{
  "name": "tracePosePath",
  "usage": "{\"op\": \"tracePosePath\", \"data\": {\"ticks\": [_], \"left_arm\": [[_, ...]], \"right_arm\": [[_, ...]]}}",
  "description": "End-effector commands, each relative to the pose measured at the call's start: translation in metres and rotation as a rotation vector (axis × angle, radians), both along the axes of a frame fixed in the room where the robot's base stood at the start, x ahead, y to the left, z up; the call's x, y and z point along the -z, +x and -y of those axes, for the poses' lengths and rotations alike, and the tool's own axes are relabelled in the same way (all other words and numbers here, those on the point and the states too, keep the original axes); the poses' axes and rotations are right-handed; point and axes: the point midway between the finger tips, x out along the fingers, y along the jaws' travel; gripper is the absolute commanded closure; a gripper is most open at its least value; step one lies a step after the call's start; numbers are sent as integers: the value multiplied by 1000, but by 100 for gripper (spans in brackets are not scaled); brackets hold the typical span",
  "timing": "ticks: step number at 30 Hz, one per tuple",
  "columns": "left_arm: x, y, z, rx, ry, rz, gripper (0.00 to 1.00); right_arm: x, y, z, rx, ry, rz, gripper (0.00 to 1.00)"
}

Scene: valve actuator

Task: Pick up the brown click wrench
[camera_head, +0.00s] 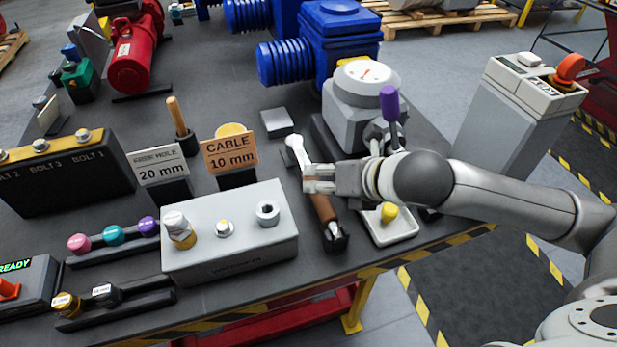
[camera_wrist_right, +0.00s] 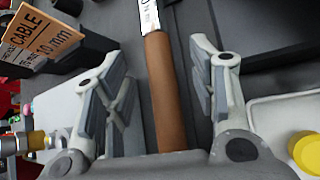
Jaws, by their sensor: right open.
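The click wrench has a brown handle and a light metal head. In the head view the brown click wrench (camera_head: 323,208) lies on the dark table, right of the grey box, its far end on a dark support and its near end at a small black holder (camera_head: 335,238). My right gripper (camera_head: 308,180) is over the wrench and hides part of its middle. In the right wrist view the brown handle (camera_wrist_right: 165,95) runs lengthwise between the two open fingers of my right gripper (camera_wrist_right: 160,85), with gaps on both sides. My left gripper is not in view.
A grey box (camera_head: 230,240) with fittings stands left of the wrench. An orange CABLE sign (camera_head: 230,152) stands behind it. A white tray (camera_head: 404,232) with a yellow knob is close on the right. A grey-and-blue valve actuator (camera_head: 335,45) stands behind.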

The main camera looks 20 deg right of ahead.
Motion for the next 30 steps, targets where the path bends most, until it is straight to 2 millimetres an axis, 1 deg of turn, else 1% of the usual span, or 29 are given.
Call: {"op": "tracePosePath", "data": {"ticks": [1,2,5,8,15,24,25,26,30], "left_arm": [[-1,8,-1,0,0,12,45],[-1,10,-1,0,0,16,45],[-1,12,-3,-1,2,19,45],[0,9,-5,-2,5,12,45],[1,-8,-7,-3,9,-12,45],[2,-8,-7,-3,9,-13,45],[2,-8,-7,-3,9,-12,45],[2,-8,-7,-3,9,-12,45],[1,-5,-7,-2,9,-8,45]], "right_arm": [[2,2,-1,0,0,-1,47],[3,3,-1,0,0,0,47],[7,6,-3,0,1,-2,47],[16,13,-8,-1,2,-4,47],[35,34,-17,0,1,-1,47],[39,38,-19,0,0,-1,47],[39,38,-19,0,0,-1,49],[39,38,-19,0,0,-1,52],[39,38,-19,0,0,-1,70]]}}
